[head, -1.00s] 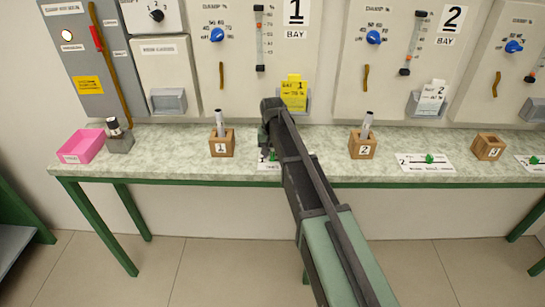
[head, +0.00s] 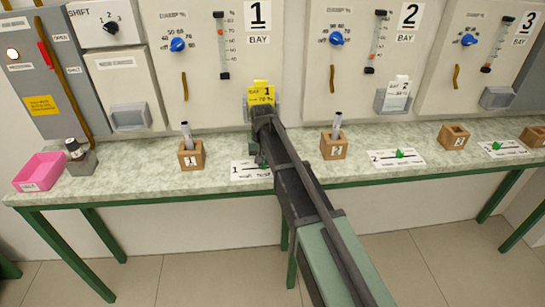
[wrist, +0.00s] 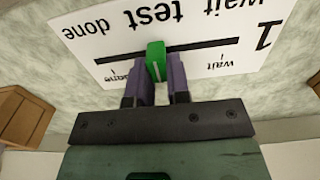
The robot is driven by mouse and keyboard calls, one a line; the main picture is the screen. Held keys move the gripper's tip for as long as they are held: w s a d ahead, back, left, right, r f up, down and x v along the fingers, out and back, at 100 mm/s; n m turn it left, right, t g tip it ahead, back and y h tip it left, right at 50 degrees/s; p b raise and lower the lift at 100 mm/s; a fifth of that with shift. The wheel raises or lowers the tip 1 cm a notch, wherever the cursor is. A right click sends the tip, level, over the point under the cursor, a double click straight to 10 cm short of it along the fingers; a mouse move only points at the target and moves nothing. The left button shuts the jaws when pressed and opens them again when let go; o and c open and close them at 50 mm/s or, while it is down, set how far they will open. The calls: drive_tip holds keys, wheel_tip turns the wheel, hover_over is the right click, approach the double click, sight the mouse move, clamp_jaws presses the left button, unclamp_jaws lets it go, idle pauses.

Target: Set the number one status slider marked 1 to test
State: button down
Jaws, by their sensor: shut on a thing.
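The status slider card marked 1 (wrist: 210,25) lies on the bench and appears upside down in the wrist view. It also shows in the head view (head: 245,174), partly covered by my arm. Its green knob (wrist: 155,58) stands on the black track, left of the track's middle in the wrist view, on the side away from the "wait" mark. My gripper (wrist: 160,75) is shut on the knob, one finger on each side. The fingers hide the middle label below the track, so the exact mark at the knob cannot be told. The left label is partly hidden.
A wooden block marked 1 with a rod (head: 190,155) stands left of the card. Another block with a rod (head: 334,147) and slider card 2 (head: 385,160) are to the right. A pink tray (head: 40,172) is at far left. Bay panels rise behind the bench.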

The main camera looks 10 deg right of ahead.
drive_tip(key=c, duration=1.1)
unclamp_jaws()
drive_tip(key=shift+a, duration=0.2)
wheel_tip(320, 180, up, 11)
drive_tip(key=p, duration=1)
drive_tip(key=shift+f+p, duration=0.1)
drive_tip(key=shift+p, duration=0.3)
drive_tip(key=shift+s, duration=0.1)
